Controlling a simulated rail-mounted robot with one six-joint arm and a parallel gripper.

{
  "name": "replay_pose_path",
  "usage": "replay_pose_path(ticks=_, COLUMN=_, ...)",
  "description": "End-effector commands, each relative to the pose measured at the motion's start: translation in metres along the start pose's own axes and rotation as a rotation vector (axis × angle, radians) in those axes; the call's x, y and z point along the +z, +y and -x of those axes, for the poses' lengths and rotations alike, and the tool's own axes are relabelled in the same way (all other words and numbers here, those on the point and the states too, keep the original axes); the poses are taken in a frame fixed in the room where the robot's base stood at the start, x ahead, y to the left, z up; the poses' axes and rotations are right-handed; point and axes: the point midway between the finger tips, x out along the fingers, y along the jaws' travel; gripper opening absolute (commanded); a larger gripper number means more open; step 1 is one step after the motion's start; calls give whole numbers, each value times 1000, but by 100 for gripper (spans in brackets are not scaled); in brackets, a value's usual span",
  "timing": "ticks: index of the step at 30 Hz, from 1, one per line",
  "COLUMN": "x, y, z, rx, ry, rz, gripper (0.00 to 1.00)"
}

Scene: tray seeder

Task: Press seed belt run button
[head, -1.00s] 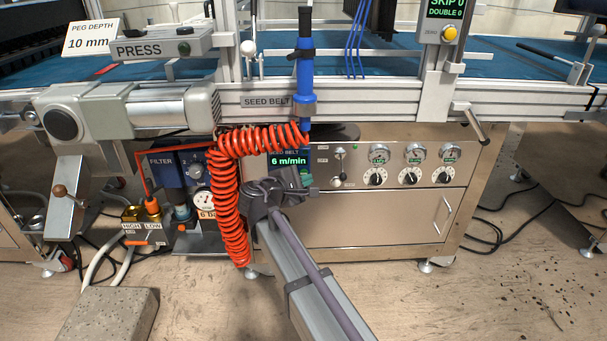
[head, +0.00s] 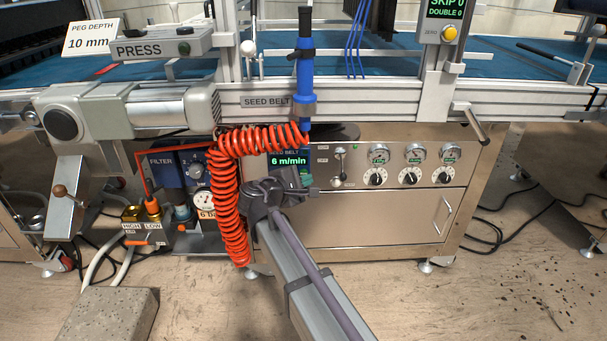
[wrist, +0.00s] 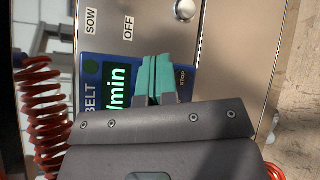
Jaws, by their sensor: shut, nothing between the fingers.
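The seed belt control panel (head: 305,152) is a small blue box under the rail, with a lit display (head: 288,161) reading 6 m/min. In the wrist view the panel (wrist: 92,82) appears turned sideways, with the display (wrist: 116,90) left of my fingers and a STOP label (wrist: 181,77) to their right. Contact cannot be told. No run button is visible; the fingers and gripper body cover part of the panel.
A coiled red hose (head: 228,190) hangs just left of my gripper. A blue cylindrical tool (head: 304,80) hangs above it. Right of the panel are a toggle switch (head: 339,152) and several gauges and knobs on the steel cabinet (head: 375,215).

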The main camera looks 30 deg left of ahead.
Motion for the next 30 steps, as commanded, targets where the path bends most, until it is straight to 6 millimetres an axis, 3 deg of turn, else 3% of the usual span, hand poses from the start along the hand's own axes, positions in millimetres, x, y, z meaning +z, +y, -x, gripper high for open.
replay_pose_path(ticks=30, x=-5, y=5, z=-7, rx=0, ry=0, rz=0, gripper=0)
